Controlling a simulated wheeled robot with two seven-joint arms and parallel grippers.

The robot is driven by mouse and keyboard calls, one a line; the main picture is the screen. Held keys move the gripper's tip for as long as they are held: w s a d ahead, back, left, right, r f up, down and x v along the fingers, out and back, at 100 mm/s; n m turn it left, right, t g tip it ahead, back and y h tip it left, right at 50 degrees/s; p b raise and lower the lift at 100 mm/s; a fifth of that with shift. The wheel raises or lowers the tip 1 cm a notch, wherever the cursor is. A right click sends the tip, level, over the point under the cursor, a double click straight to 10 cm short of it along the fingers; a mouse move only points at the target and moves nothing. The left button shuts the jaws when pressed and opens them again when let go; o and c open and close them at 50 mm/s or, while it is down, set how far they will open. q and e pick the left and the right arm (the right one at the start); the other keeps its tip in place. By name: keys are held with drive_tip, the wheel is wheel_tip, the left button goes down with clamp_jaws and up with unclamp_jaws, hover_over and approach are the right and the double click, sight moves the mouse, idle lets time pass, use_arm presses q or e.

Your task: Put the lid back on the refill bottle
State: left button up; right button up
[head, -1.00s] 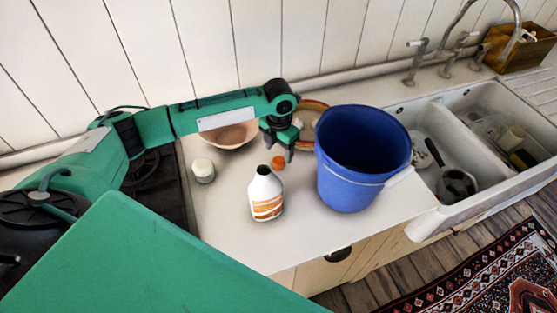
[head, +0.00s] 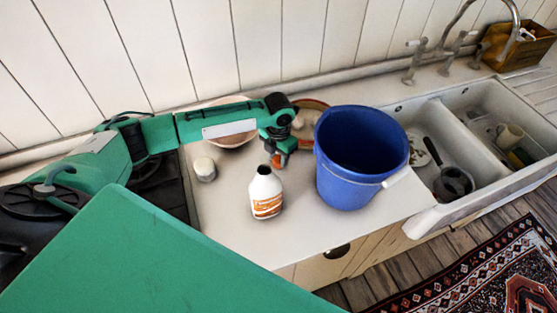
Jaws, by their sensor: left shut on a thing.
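The refill bottle (head: 266,196) is white with an orange label and stands upright on the counter, its dark mouth uncovered. The orange lid (head: 278,161) is just behind the bottle and slightly to its right, partly hidden by the fingers. My left gripper (head: 281,155) points down and is shut on the lid, apart from the bottle. I cannot tell whether the lid is clear of the counter. My right gripper is not in view.
A blue bucket (head: 345,185) stands close to the right of the bottle. A white jar (head: 204,170) stands to the left. A pink bowl (head: 232,138) and a brown-rimmed plate (head: 309,108) lie behind my arm. The counter's front (head: 300,235) is clear. A double sink (head: 430,125) is at right.

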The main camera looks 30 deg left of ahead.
sight(279, 159)
use_arm(q)
drive_tip(key=shift+r, duration=0.15)
wheel_tip(279, 159, up, 20)
drive_tip(key=b, duration=0.4)
drive_tip(key=shift+b, duration=0.4)
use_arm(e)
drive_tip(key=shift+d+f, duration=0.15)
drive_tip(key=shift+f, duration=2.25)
